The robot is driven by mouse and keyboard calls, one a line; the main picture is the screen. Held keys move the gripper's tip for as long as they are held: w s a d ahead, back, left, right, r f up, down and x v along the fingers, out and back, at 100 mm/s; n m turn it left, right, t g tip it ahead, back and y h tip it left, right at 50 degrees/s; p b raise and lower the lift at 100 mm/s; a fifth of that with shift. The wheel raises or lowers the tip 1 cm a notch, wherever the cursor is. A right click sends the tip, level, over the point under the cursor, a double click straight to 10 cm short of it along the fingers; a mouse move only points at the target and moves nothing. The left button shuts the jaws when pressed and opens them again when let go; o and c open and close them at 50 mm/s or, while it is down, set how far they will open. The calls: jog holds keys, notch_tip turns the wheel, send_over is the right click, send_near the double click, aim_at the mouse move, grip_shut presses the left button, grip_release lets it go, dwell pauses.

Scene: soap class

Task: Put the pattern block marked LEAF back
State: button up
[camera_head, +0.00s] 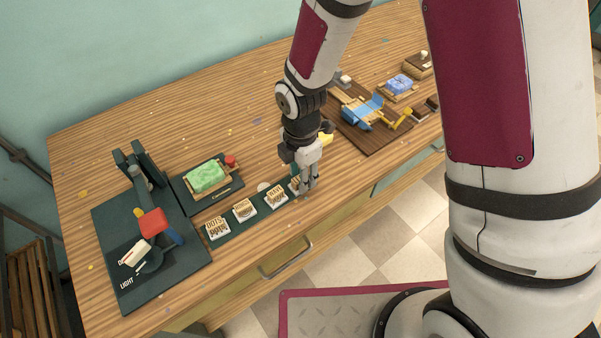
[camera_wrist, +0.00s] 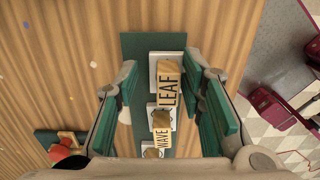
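The pattern block marked LEAF (camera_wrist: 168,90) is a light wooden block with dark letters. It sits over a white square plate at the end of a dark green strip (camera_wrist: 140,45). My gripper (camera_wrist: 160,76) is open, with one green-padded finger on each side of the LEAF block and a gap to each. In the head view my gripper (camera_head: 308,185) is low over the strip's right end and hides most of that block. The block marked WAVE (camera_wrist: 161,130) stands beside LEAF on the strip.
Other marked blocks (camera_head: 217,228) stand along the strip to the left. A dark tray with green soap (camera_head: 207,176) lies behind them. A dark mat (camera_head: 110,225) with a red-headed mallet (camera_head: 153,222) is at far left. A brown board (camera_head: 370,135) with a blue tool is at right.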

notch_tip(320, 180, up, 12)
jog(key=shift+r, duration=0.15)
dwell(0.3)
jog(key=s+d+r+m+t, duration=0.1)
jog(key=s+d+r+m, duration=0.1)
jog(key=d+r+m, duration=0.5)
jog(key=s+d+r+m+t, duration=0.3)
jog(key=s+d+r+m, duration=0.7)
jog(key=m, duration=0.7)
jog(key=shift+s+d+r+m+t, duration=0.4)
jog(key=shift+s+r, duration=0.9)
jog(key=shift+s, duration=0.95)
